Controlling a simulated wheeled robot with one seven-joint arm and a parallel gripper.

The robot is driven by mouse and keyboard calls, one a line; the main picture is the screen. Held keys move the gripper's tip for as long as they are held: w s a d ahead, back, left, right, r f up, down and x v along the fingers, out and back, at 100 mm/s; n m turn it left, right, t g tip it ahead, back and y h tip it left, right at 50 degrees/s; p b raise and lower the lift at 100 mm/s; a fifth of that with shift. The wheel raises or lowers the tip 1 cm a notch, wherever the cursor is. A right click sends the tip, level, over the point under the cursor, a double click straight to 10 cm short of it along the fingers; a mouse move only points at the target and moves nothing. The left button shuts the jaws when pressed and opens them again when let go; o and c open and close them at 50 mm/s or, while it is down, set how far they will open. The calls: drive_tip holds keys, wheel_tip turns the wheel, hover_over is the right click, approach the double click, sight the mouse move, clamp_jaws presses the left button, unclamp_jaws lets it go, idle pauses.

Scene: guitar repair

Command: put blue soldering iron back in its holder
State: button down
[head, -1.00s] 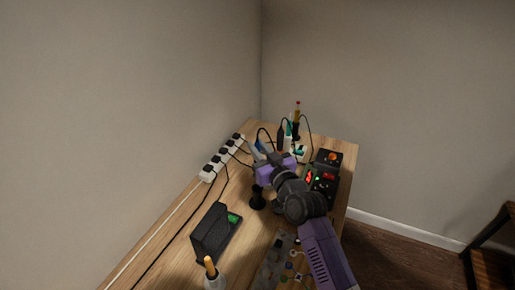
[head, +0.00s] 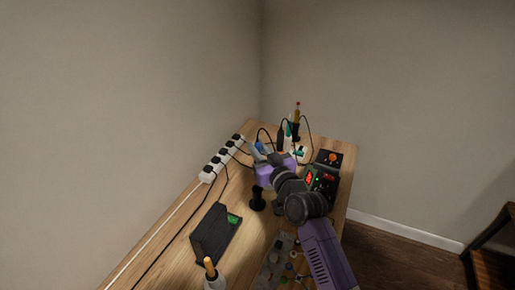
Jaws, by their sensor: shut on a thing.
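My gripper (head: 261,156), at the end of the purple and black arm, is over the far part of the workbench in the head view. It is shut on the blue soldering iron (head: 259,146), of which only a small blue part shows at the fingers. A black cable loops up near it. A small black upright stand (head: 257,199), possibly the holder, is on the bench just nearer than the gripper. The iron is apart from this stand. The iron's tip and the exact grip are hidden or too small to tell.
A white power strip (head: 221,160) lies along the wall side. Black boxes with lit displays (head: 322,181) stand to the right. A dark slotted block (head: 211,232) and an orange-handled tool (head: 210,268) are nearer. A dark upright tool (head: 281,139) stands behind my gripper.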

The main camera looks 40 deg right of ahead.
drive_tip(key=shift+f, duration=0.1)
drive_tip(key=shift+f+b, duration=2)
drive_tip(key=shift+b, duration=0.2)
drive_tip(key=shift+f, duration=0.1)
drive_tip(key=shift+f+b, duration=1.3)
drive_tip(key=shift+b, duration=0.05)
drive_tip(key=shift+f, duration=0.15)
drive_tip(key=shift+f+b, duration=0.65)
drive_tip(key=shift+b, duration=0.2)
drive_tip(key=c, duration=1.2)
unclamp_jaws()
drive_tip(key=shift+c, duration=0.2)
drive_tip(key=shift+o, duration=0.4)
